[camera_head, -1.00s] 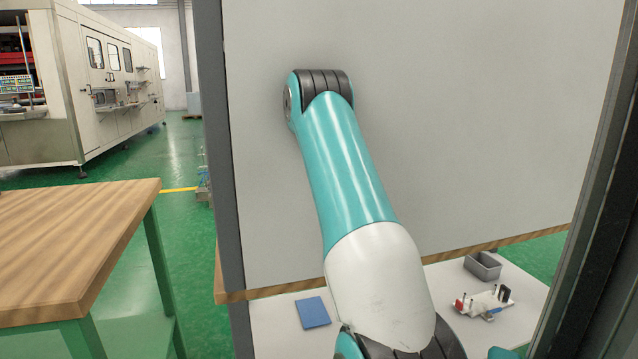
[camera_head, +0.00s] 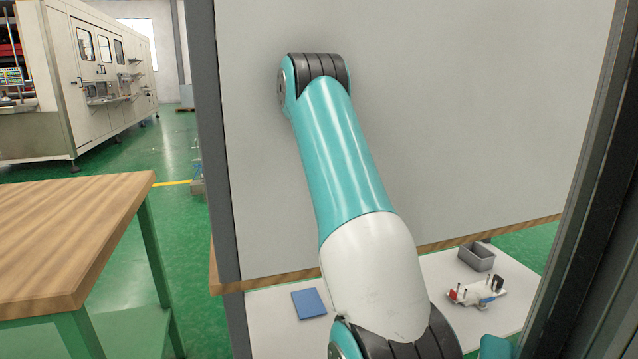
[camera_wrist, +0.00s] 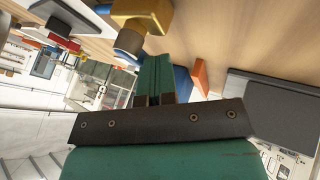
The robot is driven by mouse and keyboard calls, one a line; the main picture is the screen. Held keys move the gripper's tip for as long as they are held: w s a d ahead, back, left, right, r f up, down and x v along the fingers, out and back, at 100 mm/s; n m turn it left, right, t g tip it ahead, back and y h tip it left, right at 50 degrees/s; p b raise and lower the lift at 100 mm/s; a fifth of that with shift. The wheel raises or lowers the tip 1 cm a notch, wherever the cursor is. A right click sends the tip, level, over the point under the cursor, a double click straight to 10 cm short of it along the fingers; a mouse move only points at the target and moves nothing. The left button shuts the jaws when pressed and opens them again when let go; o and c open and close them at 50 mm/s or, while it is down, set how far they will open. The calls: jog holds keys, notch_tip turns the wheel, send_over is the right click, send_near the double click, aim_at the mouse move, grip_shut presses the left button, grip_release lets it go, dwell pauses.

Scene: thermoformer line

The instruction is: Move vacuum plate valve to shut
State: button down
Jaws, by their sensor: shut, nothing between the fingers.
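The wrist view shows my gripper (camera_wrist: 154,80), with its green fingers together and nothing between them. A brass-coloured fitting (camera_wrist: 140,14) with a duller round end is at the top of that view, close to the fingertips. It may be part of the vacuum plate valve, but I cannot tell. No handle position can be read, and I cannot tell whether the fingers touch the fitting. In the head view my arm rises in front of a large grey panel, and my gripper is out of sight.
The wrist view has a wooden surface (camera_wrist: 225,30), an orange block (camera_wrist: 200,76) and a dark grey box (camera_wrist: 270,108). The head view has a grey panel (camera_head: 450,120), a wooden table (camera_head: 70,220), a blue pad (camera_head: 309,303), a grey bin (camera_head: 477,256) and a white device (camera_head: 473,293).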

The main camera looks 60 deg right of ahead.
jog(key=p+v, duration=0.1)
jog(key=v, duration=0.6)
jog(key=shift+a+r, duration=0.2)
dwell(0.4)
